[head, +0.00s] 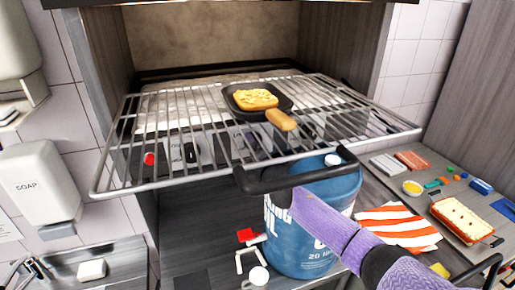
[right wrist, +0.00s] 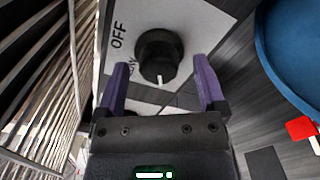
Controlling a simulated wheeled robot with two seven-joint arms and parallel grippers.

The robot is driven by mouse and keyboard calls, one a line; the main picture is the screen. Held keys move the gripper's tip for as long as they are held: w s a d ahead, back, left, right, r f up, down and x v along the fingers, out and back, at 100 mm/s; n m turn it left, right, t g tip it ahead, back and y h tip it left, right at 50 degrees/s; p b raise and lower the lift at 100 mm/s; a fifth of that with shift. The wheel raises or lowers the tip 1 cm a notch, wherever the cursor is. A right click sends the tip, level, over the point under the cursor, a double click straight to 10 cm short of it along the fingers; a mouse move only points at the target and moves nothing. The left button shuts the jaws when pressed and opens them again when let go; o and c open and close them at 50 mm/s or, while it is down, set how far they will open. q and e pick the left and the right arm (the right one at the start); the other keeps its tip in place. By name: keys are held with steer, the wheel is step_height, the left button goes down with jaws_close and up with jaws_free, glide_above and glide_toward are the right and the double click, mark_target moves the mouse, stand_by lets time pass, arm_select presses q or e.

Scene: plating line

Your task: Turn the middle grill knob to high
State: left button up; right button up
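A black knob (right wrist: 158,55) with a white pointer sits on a white panel (right wrist: 190,20) marked "OFF" in the right wrist view. The pointer aims toward the bottom of that picture, away from "OFF"; a second label is partly hidden. My right gripper (right wrist: 160,65) is open, its purple fingers on either side of the knob with visible gaps. In the head view, knobs on white plates, one of them dark (head: 191,153), show through the rack bars; I cannot tell which one the wrist view shows. My purple right arm reaches under the rack's front, its fingers hidden. My left gripper is not seen.
A wire rack (head: 110,178) juts out above the knobs, with a pan (head: 240,97) of food on it. A blue bucket (head: 325,190) stands close to my right arm. A red-and-white object (head: 247,236) lies beside it. A tray of food (head: 385,150) is at right.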

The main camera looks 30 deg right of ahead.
steer(key=v, duration=1)
steer(key=shift+b, duration=0.45)
steer(key=shift+d+f, duration=0.1)
